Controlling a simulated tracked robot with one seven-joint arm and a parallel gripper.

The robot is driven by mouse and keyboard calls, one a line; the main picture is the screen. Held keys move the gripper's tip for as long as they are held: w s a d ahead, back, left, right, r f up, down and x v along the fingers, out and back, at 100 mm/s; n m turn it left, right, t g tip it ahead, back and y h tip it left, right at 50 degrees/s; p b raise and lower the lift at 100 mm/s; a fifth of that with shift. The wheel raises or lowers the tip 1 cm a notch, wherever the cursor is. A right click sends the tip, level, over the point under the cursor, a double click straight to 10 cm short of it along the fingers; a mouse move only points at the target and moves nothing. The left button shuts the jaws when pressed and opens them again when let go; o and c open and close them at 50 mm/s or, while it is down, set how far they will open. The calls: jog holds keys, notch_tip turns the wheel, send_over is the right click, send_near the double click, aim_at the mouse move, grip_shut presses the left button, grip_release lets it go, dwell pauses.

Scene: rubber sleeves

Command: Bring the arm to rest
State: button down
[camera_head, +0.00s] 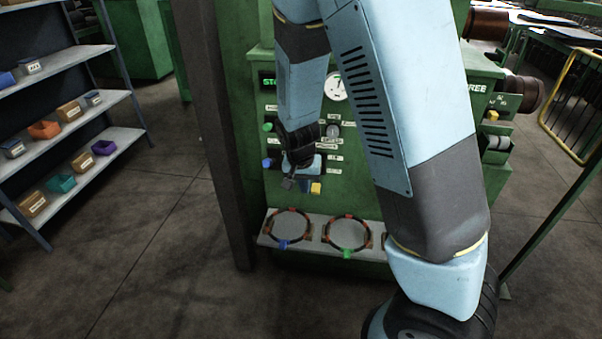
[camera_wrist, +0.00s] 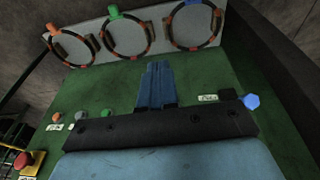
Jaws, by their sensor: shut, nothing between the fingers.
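My light blue arm reaches down in front of a green machine panel (camera_head: 355,195) in the head view. My gripper (camera_head: 289,184) hangs in front of the panel, over the shelf with rings. In the wrist view my gripper (camera_wrist: 157,68) shows its blue fingers together, with nothing between them. The fingers point toward the shelf with the rings. My upper arm hides the right part of the panel in the head view.
A grey ledge (camera_head: 312,243) holds ring fixtures with blue (camera_head: 283,245) and green (camera_head: 346,253) tabs. The panel carries knobs, a gauge (camera_head: 334,87) and a yellow block (camera_head: 316,188). A shelf rack (camera_head: 75,141) with bins stands left. A dark post (camera_head: 212,130) stands beside the panel.

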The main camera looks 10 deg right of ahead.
jog(key=shift+r, duration=0.1)
jog(key=s+d+r+n+t+y, duration=0.1)
jog(key=s+d+r, duration=0.3)
jog(key=r, duration=0.5)
jog(key=s+d+r+n+t+y, duration=0.1)
jog(key=s+d+r, duration=0.25)
jog(key=r, duration=0.45)
jog(key=s+d+r+n+y, duration=0.1)
jog(key=s+d+r, duration=0.3)
jog(key=r, duration=0.5)
jog(key=s+d+r+t+h, duration=0.1)
jog(key=s+r, duration=0.3)
jog(key=s, duration=0.4)
jog(key=shift+s+d+r+n+t+h, duration=0.15)
jog(key=shift+s+r+n+t+h, duration=0.15)
jog(key=shift+s+n, duration=0.1)
jog(key=shift+d, duration=0.1)
